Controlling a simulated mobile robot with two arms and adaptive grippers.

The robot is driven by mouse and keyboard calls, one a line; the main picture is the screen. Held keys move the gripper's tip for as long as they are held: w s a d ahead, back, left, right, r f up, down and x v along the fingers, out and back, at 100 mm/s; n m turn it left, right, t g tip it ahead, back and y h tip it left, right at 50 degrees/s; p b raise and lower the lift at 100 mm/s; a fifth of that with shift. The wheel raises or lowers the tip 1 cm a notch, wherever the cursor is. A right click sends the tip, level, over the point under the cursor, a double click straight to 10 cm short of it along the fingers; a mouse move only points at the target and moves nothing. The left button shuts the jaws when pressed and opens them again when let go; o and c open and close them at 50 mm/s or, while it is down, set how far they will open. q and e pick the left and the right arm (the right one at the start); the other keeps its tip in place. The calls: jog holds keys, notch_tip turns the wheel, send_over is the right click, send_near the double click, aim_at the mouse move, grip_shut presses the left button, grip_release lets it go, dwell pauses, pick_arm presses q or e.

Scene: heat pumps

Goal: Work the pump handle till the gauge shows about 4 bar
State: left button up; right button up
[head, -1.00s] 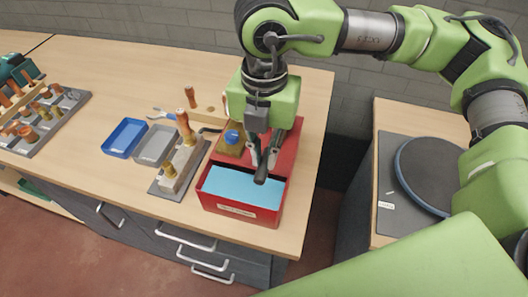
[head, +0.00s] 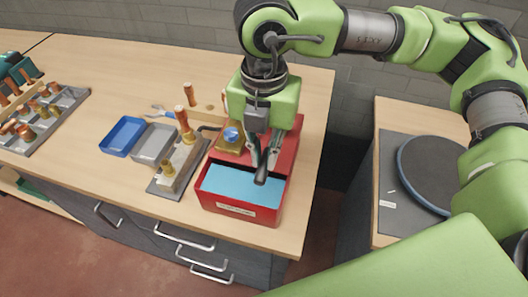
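A red test pump (head: 242,210) with a tank of light blue water (head: 242,187) stands near the right end of the bench. Its gauge (head: 232,135) shows a small blue face on the pump's left side; the reading is too small to tell. My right gripper (head: 260,165) points down over the pump. Its fingers are close around the dark pump handle (head: 261,177), whose end shows just below them over the tank; the grip itself is partly hidden. My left gripper is not in view.
Left of the pump stands a grey plate with a brass-fitted block (head: 178,165). Beyond it are a grey tray (head: 155,144), a blue tray (head: 123,137) and a rack of copper fittings (head: 40,125). A side table with a dark round disc (head: 430,170) is at right.

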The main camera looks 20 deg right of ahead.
jog(key=shift+f+b, duration=0.35)
jog(key=shift+f, duration=0.1)
notch_tip(320, 180, up, 12)
jog(key=p, duration=0.6)
dwell(0.3)
dwell(0.8)
